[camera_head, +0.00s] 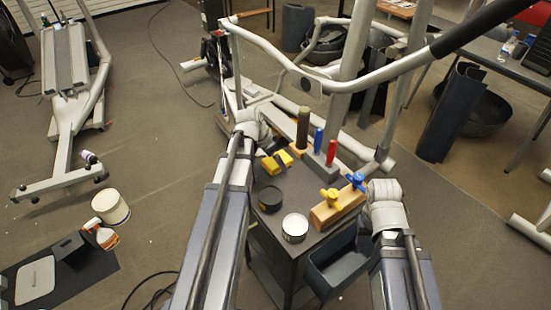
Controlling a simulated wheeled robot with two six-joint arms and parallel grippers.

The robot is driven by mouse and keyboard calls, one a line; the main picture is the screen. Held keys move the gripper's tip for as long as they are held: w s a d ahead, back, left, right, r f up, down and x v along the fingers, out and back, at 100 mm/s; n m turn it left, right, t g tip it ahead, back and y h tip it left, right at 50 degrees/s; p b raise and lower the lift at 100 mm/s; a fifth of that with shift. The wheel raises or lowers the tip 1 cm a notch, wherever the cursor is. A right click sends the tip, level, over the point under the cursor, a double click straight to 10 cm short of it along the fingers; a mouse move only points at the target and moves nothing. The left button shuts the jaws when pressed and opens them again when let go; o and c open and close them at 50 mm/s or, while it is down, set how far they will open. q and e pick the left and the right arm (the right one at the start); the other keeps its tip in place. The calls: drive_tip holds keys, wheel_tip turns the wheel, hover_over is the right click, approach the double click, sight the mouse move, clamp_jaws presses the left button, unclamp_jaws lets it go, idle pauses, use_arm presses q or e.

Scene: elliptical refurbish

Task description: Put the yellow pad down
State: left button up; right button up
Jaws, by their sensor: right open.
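A yellow pad (284,158) is at the far left part of the dark cart top (268,225), beside my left wrist. A dark part crosses it, and I cannot tell whether it touches the cart. My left gripper (268,150) is close to the pad, with its fingers mostly hidden behind my wrist. My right gripper (365,186) is open at the cart's right edge, near a wooden block (340,212) with a yellow knob (329,197) and a blue knob (356,181). The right fingers are small and partly hidden.
A black tin (270,199) and a white-topped tin (295,227) stand on the cart's front. Blue (318,140) and red (331,153) handles and a dark cylinder (303,127) stand at its back. A grey elliptical frame (290,62) rises behind.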

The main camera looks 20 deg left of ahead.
use_arm(q)
drive_tip(key=p+v, duration=0.6)
drive_tip(key=v, duration=0.1)
drive_tip(key=shift+s+a+r, duration=0.15)
drive_tip(key=shift+a+r, duration=0.05)
drive_tip(key=shift+a, duration=0.1)
drive_tip(key=shift+f, duration=0.1)
